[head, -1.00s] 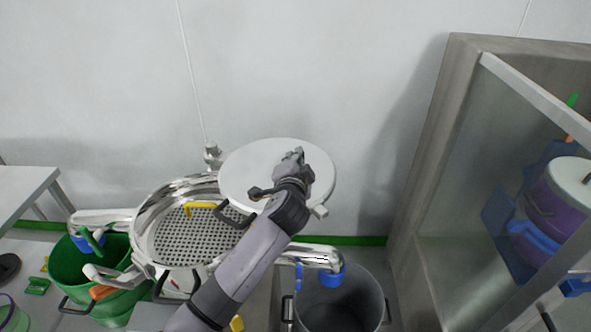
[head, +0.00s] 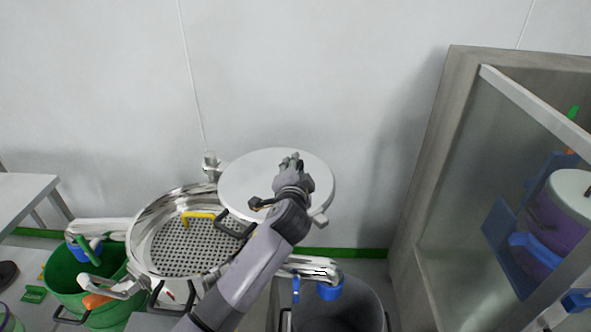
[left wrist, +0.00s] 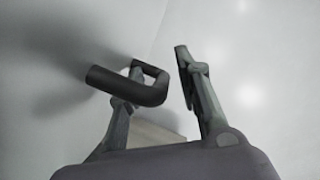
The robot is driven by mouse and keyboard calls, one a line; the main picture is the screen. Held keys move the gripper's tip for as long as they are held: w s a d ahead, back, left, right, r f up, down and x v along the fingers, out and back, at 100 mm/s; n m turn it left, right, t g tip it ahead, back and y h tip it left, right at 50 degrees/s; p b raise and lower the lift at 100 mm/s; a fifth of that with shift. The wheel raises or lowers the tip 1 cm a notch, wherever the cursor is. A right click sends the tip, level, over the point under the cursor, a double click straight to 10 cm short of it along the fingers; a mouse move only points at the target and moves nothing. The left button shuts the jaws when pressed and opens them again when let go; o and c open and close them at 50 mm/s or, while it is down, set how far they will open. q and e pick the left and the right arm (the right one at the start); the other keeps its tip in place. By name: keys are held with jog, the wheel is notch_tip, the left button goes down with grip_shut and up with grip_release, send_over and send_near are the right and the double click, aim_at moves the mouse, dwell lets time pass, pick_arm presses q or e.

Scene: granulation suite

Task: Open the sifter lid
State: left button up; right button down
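The sifter (head: 140,256) is a round steel drum, with its perforated screen (head: 185,246) largely exposed. The white round lid (head: 242,178) is swung to the right and overlaps only the drum's right side. A black handle (head: 234,229) shows at the lid's left edge. My left gripper (head: 291,160) is over the lid in the head view. In the left wrist view its fingers (left wrist: 160,58) are apart; a dark bent handle (left wrist: 140,92) crosses the left finger, without a clear grip on it. My right gripper is out of view.
A yellow handle (head: 199,215) shows above the screen. A green bin (head: 68,278) stands below left, and a grey bin (head: 350,308) below the right spout. A glass-fronted cabinet (head: 430,150) stands at right, a white table (head: 22,195) at left. The wall is close behind.

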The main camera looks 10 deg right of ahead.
pick_arm(q)
jog(key=shift+s, duration=0.1)
jog(key=v, duration=1.2)
jog(key=shift+c, duration=0.3)
